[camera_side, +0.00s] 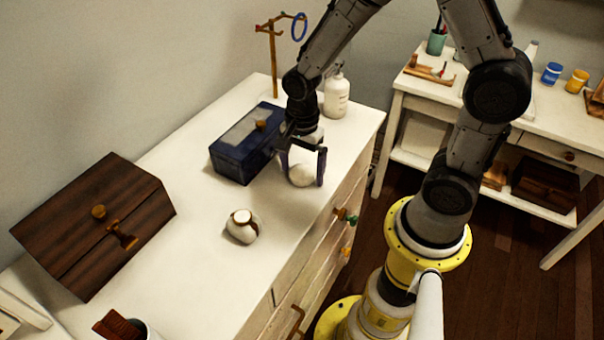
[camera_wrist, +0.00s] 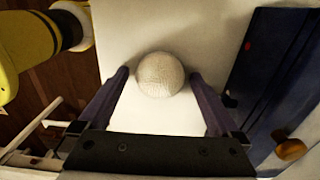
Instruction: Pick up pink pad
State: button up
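A round, pale off-white, textured pad or ball (camera_side: 301,176) sits on the white dresser top under my gripper; it looks whitish rather than pink. It also shows in the wrist view (camera_wrist: 160,74), between and slightly beyond the fingertips. My gripper (camera_side: 303,180) points down over it, with one dark finger on each side. In the wrist view my gripper (camera_wrist: 159,76) is open, with a gap between each finger and the round thing. No clearly pink pad shows in either view.
A dark blue box (camera_side: 229,161) stands close left of my gripper. A white bottle (camera_side: 336,97) and a wooden stand (camera_side: 273,65) are behind. A small white-and-brown jar (camera_side: 242,228) and a wooden chest (camera_side: 85,210) stand nearer the front left. Dresser top (camera_side: 185,215) is clear between them.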

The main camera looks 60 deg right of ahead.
aim_at(301, 171)
jog(key=c, duration=1.3)
jog(key=shift+r, duration=0.5)
notch_tip(301, 171, up, 2)
jog(key=shift+w+r, duration=0.1)
jog(key=shift+r, duration=0.05)
jog(key=s+r, duration=0.3)
jog(key=s, duration=0.1)
jog(key=s+r, duration=0.3)
jog(key=s, duration=0.2)
jog(key=s+r, duration=0.3)
jog(key=s, duration=0.2)
jog(key=shift+s+a+r, duration=0.1)
jog(key=shift+r, duration=0.3)
jog(key=o, duration=0.9)
jog(key=shift+c, duration=0.2)
jog(key=c, duration=0.6)
